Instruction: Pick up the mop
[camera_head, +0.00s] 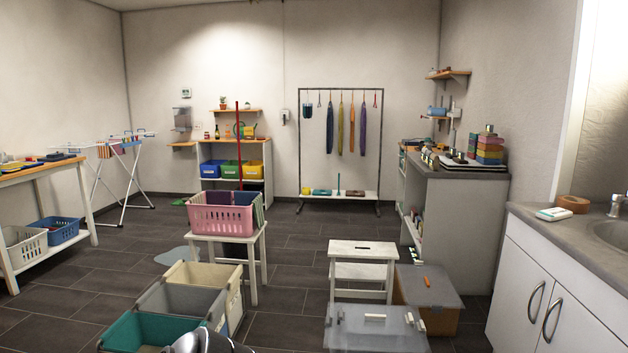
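A thin red pole (239,145), which looks like the mop's handle, stands upright in front of the shelf with coloured bins. Its lower part goes behind the pink basket (222,219), and I cannot see a mop head. The basket sits on a small white table (250,240). A rounded dark and grey part of my own body shows at the bottom edge, over the teal bin. No gripper fingers show, so neither gripper is in view, and nothing is seen touching the pole.
Cream (205,275), grey and teal (133,333) bins stand in front of the white table. A puddle (172,257) lies left of it. A white step stool (362,262) and lidded boxes (375,327) stand right. Open floor (300,260) lies between table and stool.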

